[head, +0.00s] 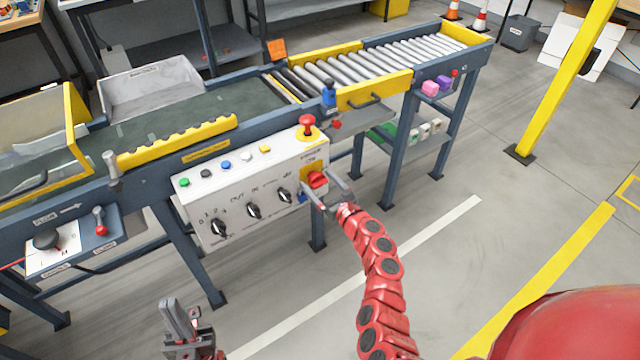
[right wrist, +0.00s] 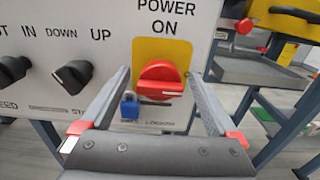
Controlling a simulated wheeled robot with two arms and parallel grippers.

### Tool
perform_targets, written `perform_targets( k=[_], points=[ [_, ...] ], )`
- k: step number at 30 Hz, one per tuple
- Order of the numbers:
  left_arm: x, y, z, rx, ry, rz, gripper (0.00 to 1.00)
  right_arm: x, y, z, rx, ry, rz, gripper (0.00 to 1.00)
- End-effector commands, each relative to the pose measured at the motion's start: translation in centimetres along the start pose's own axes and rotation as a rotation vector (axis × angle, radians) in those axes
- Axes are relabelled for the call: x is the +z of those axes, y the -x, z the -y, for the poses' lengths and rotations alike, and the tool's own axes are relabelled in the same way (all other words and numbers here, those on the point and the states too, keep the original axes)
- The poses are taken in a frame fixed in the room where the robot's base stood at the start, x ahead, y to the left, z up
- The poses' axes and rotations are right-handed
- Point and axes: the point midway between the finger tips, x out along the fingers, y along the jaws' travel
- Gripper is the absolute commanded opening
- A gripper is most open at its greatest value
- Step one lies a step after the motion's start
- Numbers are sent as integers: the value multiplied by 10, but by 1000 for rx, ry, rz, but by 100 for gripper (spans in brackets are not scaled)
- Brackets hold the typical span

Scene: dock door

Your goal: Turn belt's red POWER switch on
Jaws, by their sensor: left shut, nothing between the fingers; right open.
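The red POWER switch (head: 317,179) is a rotary knob on a yellow plate at the right end of the white control panel (head: 250,188). In the right wrist view the knob (right wrist: 160,80) has its grip bar roughly horizontal, with a white mark toward the right, below the words POWER ON. A blue padlock (right wrist: 130,108) is at the plate's lower left. My right gripper (right wrist: 159,76) is open, with one finger on each side of the knob and gaps visible. In the head view my left gripper (head: 176,304) is shut and empty, low and away from the panel.
A red mushroom button (head: 307,124) stands on a yellow base on the panel's top. Black knobs (head: 254,210) lie left of the switch, and colored buttons (head: 226,165) line the panel's top. The conveyor (head: 190,120) is behind. Open floor lies to the right.

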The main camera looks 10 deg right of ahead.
Motion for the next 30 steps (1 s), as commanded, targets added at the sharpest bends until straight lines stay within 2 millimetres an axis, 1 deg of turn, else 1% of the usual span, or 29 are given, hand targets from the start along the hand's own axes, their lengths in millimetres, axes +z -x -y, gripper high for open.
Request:
perform_targets(
  k=[5,6,8,9,14,18,20,26,30],
  points=[
    [0,0,0,0,0,0,0,0,0,0,-1,0,0,95],
    [0,0,0,0,0,0,0,0,0,0,-1,0,0,91],
    [0,0,0,0,0,0,0,0,0,0,-1,0,0,81],
    [0,0,0,0,0,0,0,0,0,0,-1,0,0,73],
    [0,0,0,0,0,0,0,0,0,0,-1,0,0,45],
    [0,0,0,0,0,0,0,0,0,0,-1,0,0,19],
    [0,0,0,0,0,0,0,0,0,0,-1,0,0,9],
    [0,1,0,0,0,0,0,0,0,0,-2,13,1,9],
    [1,5,0,0,0,0,0,-1,0,0,-2,55,1,9]
  ],
)
